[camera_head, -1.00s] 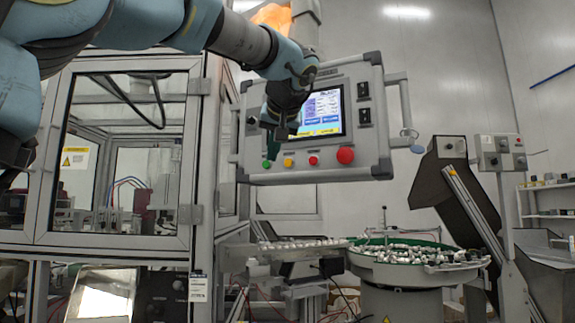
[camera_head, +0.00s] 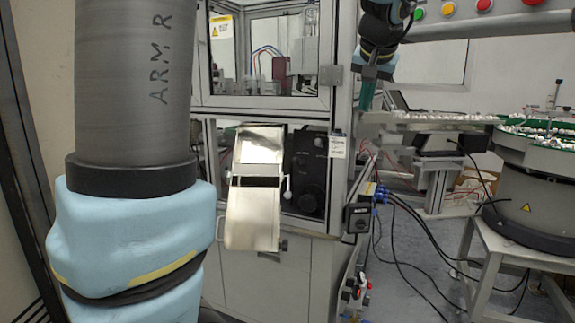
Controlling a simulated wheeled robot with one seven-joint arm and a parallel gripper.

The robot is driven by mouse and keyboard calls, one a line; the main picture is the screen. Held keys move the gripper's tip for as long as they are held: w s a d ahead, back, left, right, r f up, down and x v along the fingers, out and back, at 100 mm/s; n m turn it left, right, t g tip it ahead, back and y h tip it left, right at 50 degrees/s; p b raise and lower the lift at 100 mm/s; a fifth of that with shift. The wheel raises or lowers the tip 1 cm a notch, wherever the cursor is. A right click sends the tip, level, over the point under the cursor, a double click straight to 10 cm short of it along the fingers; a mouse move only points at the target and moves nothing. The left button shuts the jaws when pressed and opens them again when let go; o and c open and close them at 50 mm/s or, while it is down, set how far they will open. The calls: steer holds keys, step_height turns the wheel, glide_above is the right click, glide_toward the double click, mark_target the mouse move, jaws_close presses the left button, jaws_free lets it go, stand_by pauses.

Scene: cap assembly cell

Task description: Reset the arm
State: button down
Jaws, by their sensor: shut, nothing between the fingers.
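My gripper (camera_head: 368,94) is at the upper right of the head view, pointing down, with its fingers shut and nothing seen between them. It is in front of the right corner post of the machine cabinet, left of and below the control panel (camera_head: 470,22). The panel's green button (camera_head: 419,14), yellow button (camera_head: 449,9) and red button (camera_head: 484,5) show at the top edge; its screen is out of view. My gripper appears apart from the buttons. A thick part of my arm, marked "ARM R", fills the left side of the view.
A glazed machine cabinet (camera_head: 335,105) stands behind, with a shiny metal chute (camera_head: 253,215) on its front. A feeder rail (camera_head: 430,120) leads to a round parts bowl (camera_head: 540,185) at the right. Cables (camera_head: 405,225) hang below. Grey floor shows at lower right.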

steer(key=s+a+f+n+g, duration=0.1)
steer(key=s+a+f+g, duration=0.15)
steer(key=a+f, duration=1.2)
steer(key=s+a+f+n+g, duration=0.3)
steer(key=s+a+f+g, duration=0.1)
steer(key=s+a+f, duration=0.6)
step_height(320, 180, down, 4)
steer(key=shift+s+a+f+n+y, duration=0.15)
steer(key=shift+s+f+n+y, duration=0.15)
steer(key=shift+s, duration=0.7)
